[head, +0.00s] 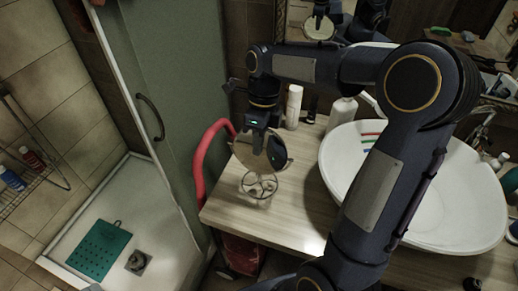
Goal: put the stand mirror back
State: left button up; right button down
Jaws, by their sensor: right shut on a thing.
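The stand mirror (273,147) is a round mirror on a wire-like stand, at the left end of the wooden counter (300,212). My right gripper (266,150) points down and is shut on the stand mirror near its round frame. A small wire holder with pale items (258,188) shows just below the mirror. I cannot tell whether it is part of the mirror's stand, nor whether the mirror touches the counter. My left gripper is not in view.
White bottles (294,107) stand behind the mirror. A red curved rail (203,160) rises beside the counter's left edge. The counter front is clear.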

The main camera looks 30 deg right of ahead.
aim_at(260, 169)
jog(key=shift+w+d+x, duration=0.1)
jog(key=shift+d+x, duration=0.05)
jog(key=shift+x, duration=0.6)
jog(key=shift+w+d+x, duration=0.1)
jog(key=shift+x, duration=0.65)
jog(key=shift+f, duration=0.1)
jog(key=shift+f, duration=0.15)
jog(key=c, duration=1.5)
grip_release()
